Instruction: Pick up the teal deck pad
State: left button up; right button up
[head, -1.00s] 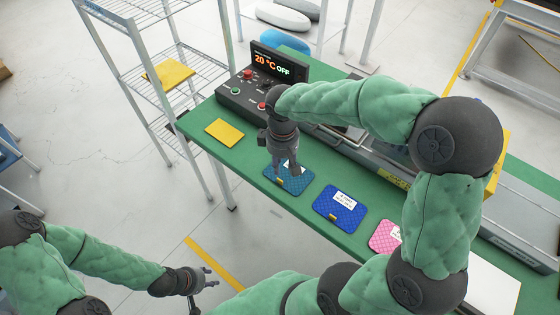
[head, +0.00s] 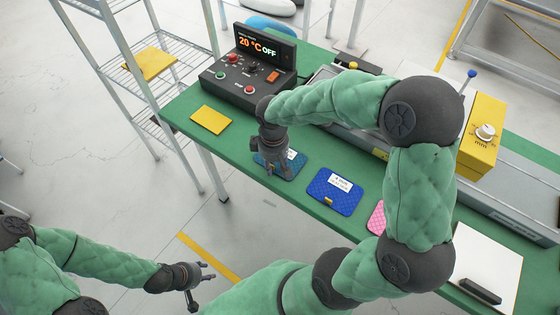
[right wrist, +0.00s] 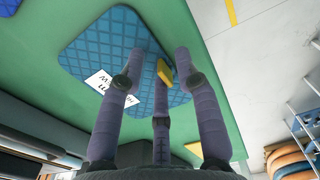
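The teal deck pad (head: 295,168) lies flat on the green table and is partly hidden by my right gripper (head: 274,170). In the right wrist view the quilted teal pad (right wrist: 100,45) shows a white label and a small yellow tab (right wrist: 164,72). My right gripper (right wrist: 158,70) has its fingers spread over the pad around the yellow tab, with visible gaps. Whether the fingertips touch the pad is unclear. My left gripper (head: 204,277) is open and empty, away from the table at the lower left.
A blue pad (head: 335,191) and a pink pad (head: 376,218) lie to the right. A yellow pad (head: 211,120) lies to the left. A control box (head: 247,80) stands behind. A wire shelf (head: 135,95) stands beside the table. Bare green table separates the pads.

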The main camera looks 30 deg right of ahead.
jog(key=shift+f, duration=0.45)
grip_shut()
jog(key=shift+r, duration=0.1)
